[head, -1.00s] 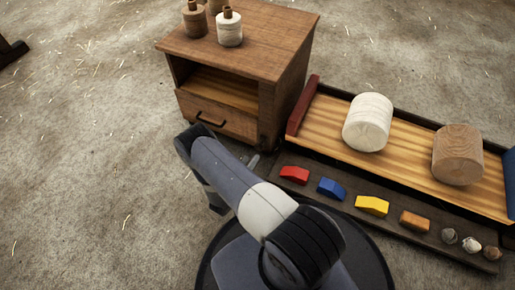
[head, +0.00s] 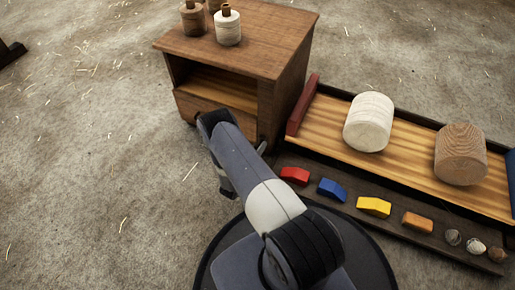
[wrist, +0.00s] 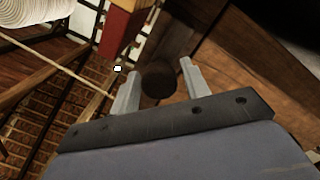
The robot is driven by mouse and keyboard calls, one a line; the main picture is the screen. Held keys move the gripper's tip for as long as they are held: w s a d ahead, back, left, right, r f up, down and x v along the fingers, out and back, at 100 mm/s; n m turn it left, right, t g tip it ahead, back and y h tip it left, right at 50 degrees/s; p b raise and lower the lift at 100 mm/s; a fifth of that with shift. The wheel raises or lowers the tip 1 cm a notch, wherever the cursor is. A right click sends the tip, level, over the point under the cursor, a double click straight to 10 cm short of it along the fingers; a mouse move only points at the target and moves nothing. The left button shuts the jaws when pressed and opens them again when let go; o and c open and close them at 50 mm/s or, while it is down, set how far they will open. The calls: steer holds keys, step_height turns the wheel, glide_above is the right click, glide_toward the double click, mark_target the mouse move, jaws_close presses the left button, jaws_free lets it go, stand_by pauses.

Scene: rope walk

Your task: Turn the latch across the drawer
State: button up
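The wooden cabinet (head: 240,45) stands ahead with an open shelf above its drawer (head: 185,105). My arm covers most of the drawer front, and its handle is hidden. In the wrist view my gripper (wrist: 158,68) is open, its two grey fingers apart. A dark round piece (wrist: 158,82) shows between the fingers against dark wood. I cannot tell whether this is part of the latch or whether the fingers touch it. In the head view the gripper is mostly hidden behind my arm near the cabinet's lower front. No latch can be clearly made out there.
Spools (head: 228,28) stand on the cabinet top. To the right, a long tray (head: 405,150) holds a white roll (head: 368,122) and a wooden roll (head: 461,154). Coloured blocks (head: 374,206) and small round pieces lie on a dark strip before it.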

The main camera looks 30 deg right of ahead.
steer(key=c, duration=0.7)
steer(key=shift+m, duration=0.3)
steer(key=m, duration=0.7)
steer(key=shift+m+y, duration=0.4)
steer(key=m, duration=0.4)
steer(key=shift+s, duration=0.1)
steer(key=shift+d+m+t+y, duration=0.1)
steer(key=shift+m+t+y, duration=0.2)
steer(key=shift+m, duration=2)
